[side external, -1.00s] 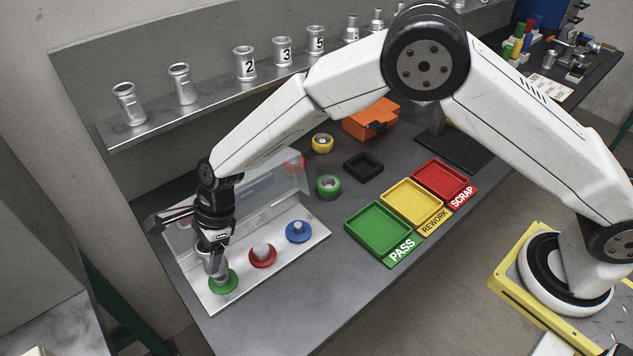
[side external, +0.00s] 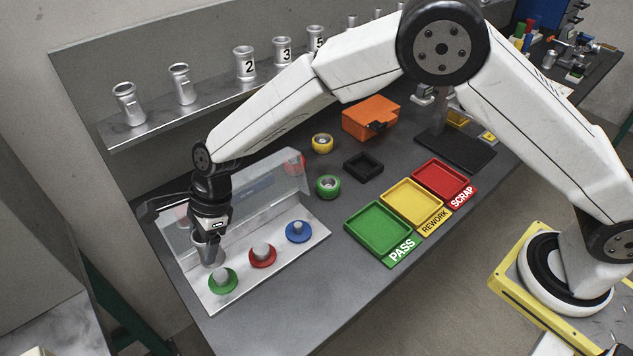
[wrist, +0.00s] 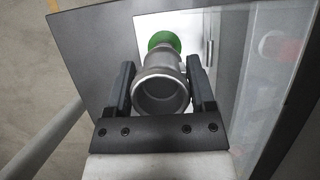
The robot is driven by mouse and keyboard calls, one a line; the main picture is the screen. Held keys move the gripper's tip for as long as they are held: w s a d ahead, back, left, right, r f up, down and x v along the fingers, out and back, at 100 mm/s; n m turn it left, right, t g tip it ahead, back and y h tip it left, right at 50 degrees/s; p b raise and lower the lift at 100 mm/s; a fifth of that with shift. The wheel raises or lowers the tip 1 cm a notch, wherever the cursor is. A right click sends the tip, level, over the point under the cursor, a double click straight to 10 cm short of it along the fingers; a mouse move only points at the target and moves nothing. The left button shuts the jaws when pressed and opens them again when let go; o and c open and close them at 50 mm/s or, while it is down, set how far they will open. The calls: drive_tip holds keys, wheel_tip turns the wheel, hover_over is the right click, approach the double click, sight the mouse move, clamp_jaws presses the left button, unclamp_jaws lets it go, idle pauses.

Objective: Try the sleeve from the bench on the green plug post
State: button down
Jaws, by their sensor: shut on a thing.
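My gripper (side external: 208,241) is shut on a grey metal sleeve (side external: 210,255) above the left part of the plug fixture. In the wrist view the sleeve (wrist: 161,94) sits between both fingers with its open end towards the camera. The green plug post (side external: 222,282) stands at the left end of the white base plate, and its top is bare in the side view. The sleeve is behind and a little left of the post, apart from it. In the wrist view the green disc (wrist: 164,40) shows beyond the sleeve, which hides part of it.
A red plug post (side external: 262,256) and a blue one (side external: 298,231) stand along the same plate. A clear upright shield (side external: 260,190) rises behind them. Green (side external: 378,250), yellow and red trays lie to the right. Several metal sleeves stand on the shelf above.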

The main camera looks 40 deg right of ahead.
drive_tip(key=shift+r, duration=0.2)
drive_tip(key=shift+r, duration=5.55)
